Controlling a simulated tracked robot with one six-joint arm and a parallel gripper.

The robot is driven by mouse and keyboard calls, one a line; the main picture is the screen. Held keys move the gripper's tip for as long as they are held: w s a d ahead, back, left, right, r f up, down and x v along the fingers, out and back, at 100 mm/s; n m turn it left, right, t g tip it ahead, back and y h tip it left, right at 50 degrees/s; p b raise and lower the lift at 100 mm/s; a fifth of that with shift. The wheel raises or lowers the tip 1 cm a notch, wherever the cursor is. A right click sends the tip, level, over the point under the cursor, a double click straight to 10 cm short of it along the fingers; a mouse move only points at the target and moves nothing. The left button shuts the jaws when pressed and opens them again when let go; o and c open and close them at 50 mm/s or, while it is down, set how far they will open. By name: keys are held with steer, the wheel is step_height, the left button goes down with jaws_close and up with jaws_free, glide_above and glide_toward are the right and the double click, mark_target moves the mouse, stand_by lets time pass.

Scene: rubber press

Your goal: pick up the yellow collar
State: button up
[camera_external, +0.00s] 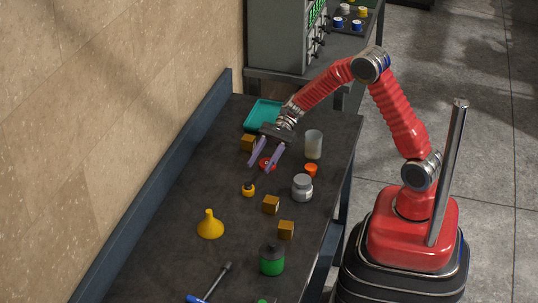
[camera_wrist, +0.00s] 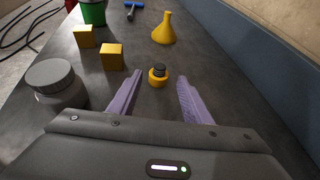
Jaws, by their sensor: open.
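The yellow collar (camera_external: 248,190) sits on the dark bench top, and a black piece stands up in its middle. In the wrist view the collar (camera_wrist: 158,82) shows ahead, between the lines of the two fingers. My gripper (camera_external: 260,167) is open and empty, with its pale purple fingers pointing down toward the bench. In the wrist view my gripper (camera_wrist: 160,80) has its fingers apart, one on each side of the collar's line. The collar looks apart from both fingers. Exact height above the bench is hard to tell.
A grey jar (camera_external: 302,188), clear cylinder (camera_external: 313,144), orange piece (camera_external: 311,170) and wooden blocks (camera_external: 271,204) stand to the right. A yellow funnel (camera_external: 210,226) and green container (camera_external: 272,260) stand nearer the camera. A teal tray (camera_external: 263,108) lies behind.

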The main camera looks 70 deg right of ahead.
mark_target(248, 183)
steer(key=shift+x, duration=2.15)
steer(key=shift+x, duration=2.6)
steer(key=c, duration=0.9)
steer(key=shift+f, duration=0.15)
jaws_close()
